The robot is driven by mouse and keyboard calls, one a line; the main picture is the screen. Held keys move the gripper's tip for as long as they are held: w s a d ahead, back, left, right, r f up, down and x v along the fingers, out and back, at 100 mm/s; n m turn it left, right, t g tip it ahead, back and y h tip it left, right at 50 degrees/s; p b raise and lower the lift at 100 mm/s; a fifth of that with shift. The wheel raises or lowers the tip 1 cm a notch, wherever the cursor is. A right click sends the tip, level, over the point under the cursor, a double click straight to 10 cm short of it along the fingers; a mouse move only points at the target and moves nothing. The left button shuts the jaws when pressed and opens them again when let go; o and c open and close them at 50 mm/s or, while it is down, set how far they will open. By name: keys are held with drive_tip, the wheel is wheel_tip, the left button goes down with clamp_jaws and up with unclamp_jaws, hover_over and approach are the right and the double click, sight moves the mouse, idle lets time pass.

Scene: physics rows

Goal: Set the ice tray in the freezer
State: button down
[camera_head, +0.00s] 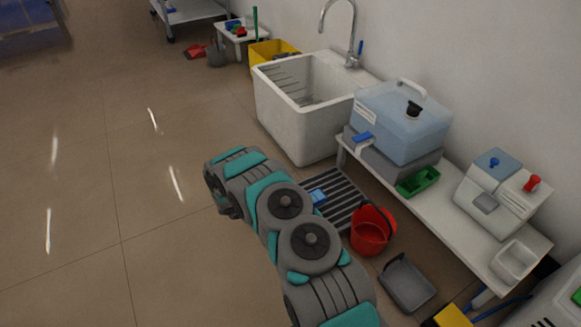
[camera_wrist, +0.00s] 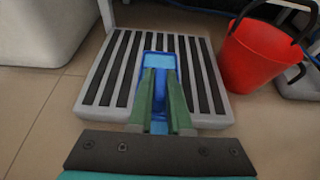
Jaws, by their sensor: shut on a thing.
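In the wrist view my gripper (camera_wrist: 160,75) has its two green fingers close together on a blue tray-like thing (camera_wrist: 159,58), probably the ice tray. It is over a grey rack with dark slats (camera_wrist: 88,98); I cannot tell whether it touches the rack. In the head view a small blue patch (camera_head: 318,196), likely the same thing, shows at the slatted rack (camera_head: 343,205) beside my arm. My gripper is hidden there behind my arm. I cannot identify a freezer for sure; a pale box-shaped appliance (camera_head: 545,305) is cut off at the lower right.
A white sink (camera_head: 290,112) is behind. A low white bench (camera_head: 465,222) holds a clear blue tank (camera_head: 402,122) and a green tray (camera_head: 418,181). The left floor is clear.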

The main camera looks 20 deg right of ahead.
drive_tip(key=shift+a+r, duration=0.1)
drive_tip(key=shift+a, duration=0.1)
drive_tip(key=w+a+r+n+t+y+p, duration=0.1)
drive_tip(key=w+a+r+n+t, duration=0.2)
drive_tip(key=r, duration=0.7)
drive_tip(key=w+a+r+n+t+y+p, duration=0.15)
drive_tip(key=w+a+r, duration=0.3)
drive_tip(key=r, duration=0.55)
drive_tip(key=w+a+r+n+t+y+p, duration=0.1)
drive_tip(key=w+a+r+n+t, duration=0.3)
drive_tip(key=r, duration=0.6)
drive_tip(key=s+a+r+n+t+y+p, duration=0.1)
drive_tip(key=s+a+r+y, duration=0.1)
drive_tip(key=r, duration=0.5)
drive_tip(key=s+a+r+n+t+y+p, duration=0.1)
drive_tip(key=s+a+r+n+y, duration=0.1)
drive_tip(key=a+r, duration=0.2)
drive_tip(key=s+a+r+n+t+y+p, duration=0.1)
drive_tip(key=s+a+r+n+y, duration=0.1)
drive_tip(key=r, duration=0.8)
drive_tip(key=shift+s+a+p, duration=0.3)
drive_tip(key=shift+s+a, duration=0.2)
drive_tip(key=shift+a, duration=0.4)
